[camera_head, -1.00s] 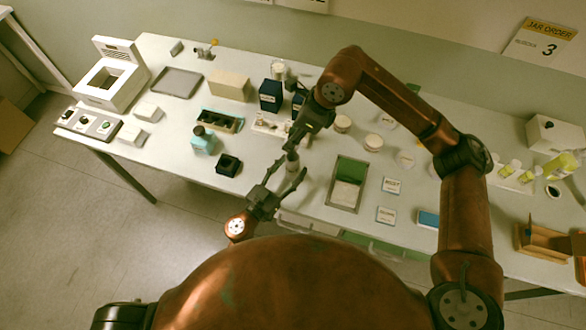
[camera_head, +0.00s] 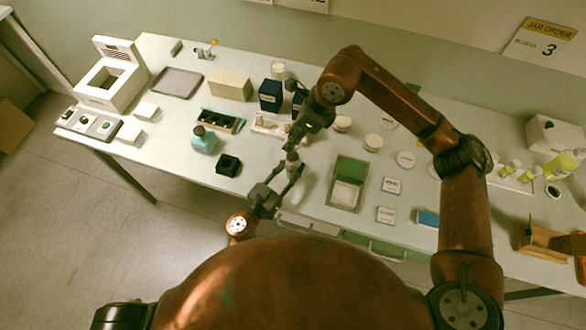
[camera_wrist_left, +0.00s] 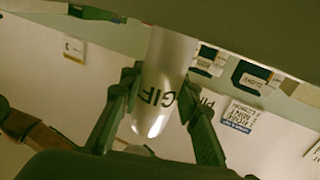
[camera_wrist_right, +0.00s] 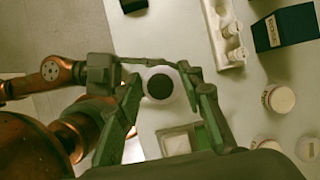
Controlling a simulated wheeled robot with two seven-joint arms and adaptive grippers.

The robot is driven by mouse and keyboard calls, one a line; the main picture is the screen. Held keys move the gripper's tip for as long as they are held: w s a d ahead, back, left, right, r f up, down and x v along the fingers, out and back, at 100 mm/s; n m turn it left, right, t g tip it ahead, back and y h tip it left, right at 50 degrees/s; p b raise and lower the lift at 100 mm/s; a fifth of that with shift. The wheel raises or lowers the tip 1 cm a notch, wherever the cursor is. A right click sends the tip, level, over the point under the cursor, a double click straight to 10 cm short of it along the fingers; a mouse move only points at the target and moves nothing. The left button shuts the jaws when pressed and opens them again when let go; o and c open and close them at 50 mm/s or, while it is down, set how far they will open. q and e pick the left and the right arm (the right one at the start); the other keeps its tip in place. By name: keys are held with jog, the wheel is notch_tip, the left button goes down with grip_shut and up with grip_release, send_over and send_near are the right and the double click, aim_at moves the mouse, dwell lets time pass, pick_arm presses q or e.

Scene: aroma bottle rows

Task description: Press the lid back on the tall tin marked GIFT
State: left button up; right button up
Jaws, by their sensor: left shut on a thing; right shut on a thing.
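The tall pale tin (camera_head: 292,158) is upright near the table's front edge. Its GIFT lettering shows in the left wrist view (camera_wrist_left: 160,98). My left gripper (camera_head: 291,168) is shut around the tin's side from the front. My right gripper (camera_head: 294,143) comes in from above and behind, its fingers shut at the tin's top. In the right wrist view, a round pale-rimmed top with a dark centre (camera_wrist_right: 159,87) sits between the right fingers. The fingers hide the joint, so I cannot tell whether this is the lid or how it is seated.
A grey-rimmed tray (camera_head: 346,184) lies just right of the tin. A small black box (camera_head: 228,165) and a teal bottle (camera_head: 203,140) stand left. Dark boxes (camera_head: 270,96) and a white rack (camera_head: 268,126) are behind. Round pale jars (camera_head: 373,142) stand behind the tray.

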pick_arm(q)
grip_shut()
pick_arm(e)
jog(key=shift+f, duration=2.45)
jog(key=shift+f, duration=0.9)
jog(key=shift+f, duration=0.65)
jog(key=o, duration=0.9)
jog(key=shift+a, duration=0.1)
jog(key=shift+c, duration=0.2)
